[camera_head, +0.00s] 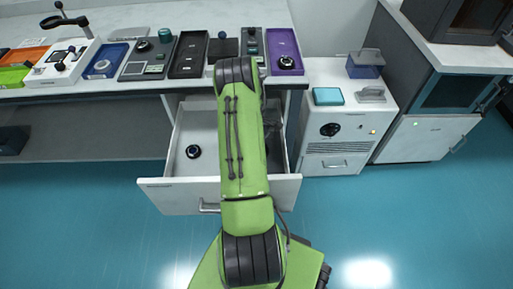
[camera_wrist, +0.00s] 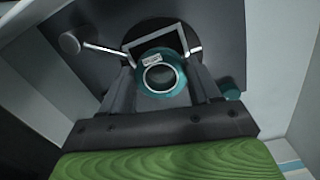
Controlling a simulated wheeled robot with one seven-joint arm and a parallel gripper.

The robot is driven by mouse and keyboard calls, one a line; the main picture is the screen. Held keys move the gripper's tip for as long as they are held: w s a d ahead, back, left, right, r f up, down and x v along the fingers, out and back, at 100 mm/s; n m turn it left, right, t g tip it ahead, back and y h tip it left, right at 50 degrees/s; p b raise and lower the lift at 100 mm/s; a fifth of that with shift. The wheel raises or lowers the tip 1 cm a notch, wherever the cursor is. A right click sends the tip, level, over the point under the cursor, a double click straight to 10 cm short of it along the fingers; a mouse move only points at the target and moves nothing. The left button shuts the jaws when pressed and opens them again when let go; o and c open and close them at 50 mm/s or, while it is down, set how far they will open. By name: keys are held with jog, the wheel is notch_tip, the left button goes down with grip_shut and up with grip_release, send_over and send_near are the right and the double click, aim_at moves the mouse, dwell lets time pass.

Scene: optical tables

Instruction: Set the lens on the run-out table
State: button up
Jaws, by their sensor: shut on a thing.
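My gripper (camera_wrist: 161,58) is hidden behind my green arm in the head view. In the wrist view its two dark fingers are shut on a teal round piece with a pale ring and a small label, which looks like the lens (camera_wrist: 144,86). A dark surface lies behind the lens; I cannot tell whether they touch. In the head view a round dark piece with a bright centre (camera_head: 193,151) lies in the left part of the open white drawer (camera_head: 170,197). I cannot tell which surface is the run-out table.
The white bench (camera_head: 190,16) above the drawer holds a row of trays and devices, including a purple tray (camera_head: 276,40) with a round piece. A white cabinet (camera_head: 335,158) with a teal box (camera_head: 328,96) stands right of the drawer. The floor in front is clear.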

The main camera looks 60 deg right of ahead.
notch_tip(320, 180, down, 2)
jog(key=shift+f+b, duration=0.25)
jog(key=shift+b, duration=0.05)
jog(key=shift+r, duration=0.15)
jog(key=o, duration=1.2)
jog(key=shift+c, duration=0.2)
